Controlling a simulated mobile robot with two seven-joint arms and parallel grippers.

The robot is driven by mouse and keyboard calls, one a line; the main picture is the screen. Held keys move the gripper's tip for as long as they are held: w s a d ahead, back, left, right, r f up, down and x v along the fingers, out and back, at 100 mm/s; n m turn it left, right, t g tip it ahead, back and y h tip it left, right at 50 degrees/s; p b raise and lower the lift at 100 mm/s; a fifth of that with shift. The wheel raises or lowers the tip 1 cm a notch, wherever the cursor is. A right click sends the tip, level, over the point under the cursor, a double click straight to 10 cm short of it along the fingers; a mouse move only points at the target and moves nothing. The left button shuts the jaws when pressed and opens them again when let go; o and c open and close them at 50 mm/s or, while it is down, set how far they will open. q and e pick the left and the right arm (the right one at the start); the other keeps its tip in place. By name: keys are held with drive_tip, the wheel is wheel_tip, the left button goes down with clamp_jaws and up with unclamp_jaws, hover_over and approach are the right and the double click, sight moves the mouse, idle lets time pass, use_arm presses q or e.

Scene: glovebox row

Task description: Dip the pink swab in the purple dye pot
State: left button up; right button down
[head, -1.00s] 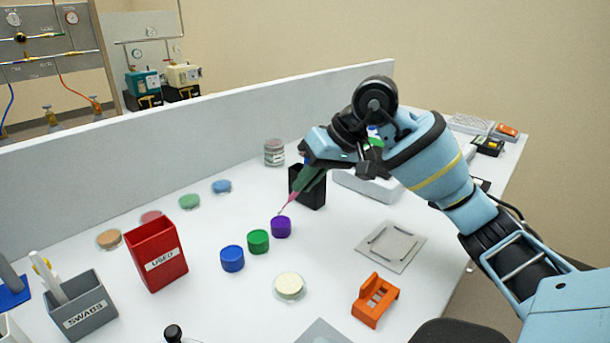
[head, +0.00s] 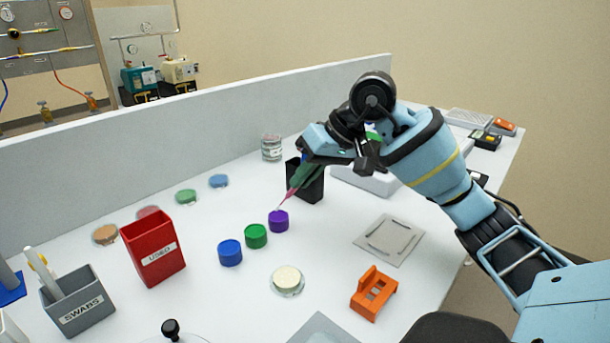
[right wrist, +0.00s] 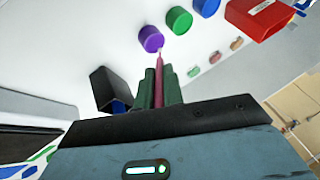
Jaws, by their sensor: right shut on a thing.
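My right gripper (head: 303,178) is shut on the pink swab (head: 289,196) and holds it slanted, tip down and to the left. The swab also shows in the right wrist view (right wrist: 160,74) between the green fingers. The purple dye pot (head: 278,221) stands on the bench at the right end of a row of pots; it also shows in the right wrist view (right wrist: 151,39). The swab's tip is at the pot's top, over its near edge in the wrist view; I cannot tell whether it is in the dye. My left gripper is not in view.
The green pot (head: 256,236) and blue pot (head: 230,253) stand left of the purple one. A black holder (head: 309,186) is close behind the gripper. The red USED box (head: 155,250) and grey SWABS box (head: 78,305) stand at left. An orange block (head: 372,297) lies at front right.

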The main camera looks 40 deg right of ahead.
drive_tip(key=shift+f, duration=0.2)
drive_tip(key=shift+f+b, duration=0.2)
drive_tip(key=shift+b, duration=0.1)
drive_tip(key=shift+f, duration=0.2)
idle(0.4)
drive_tip(key=shift+f, duration=0.1)
idle(0.5)
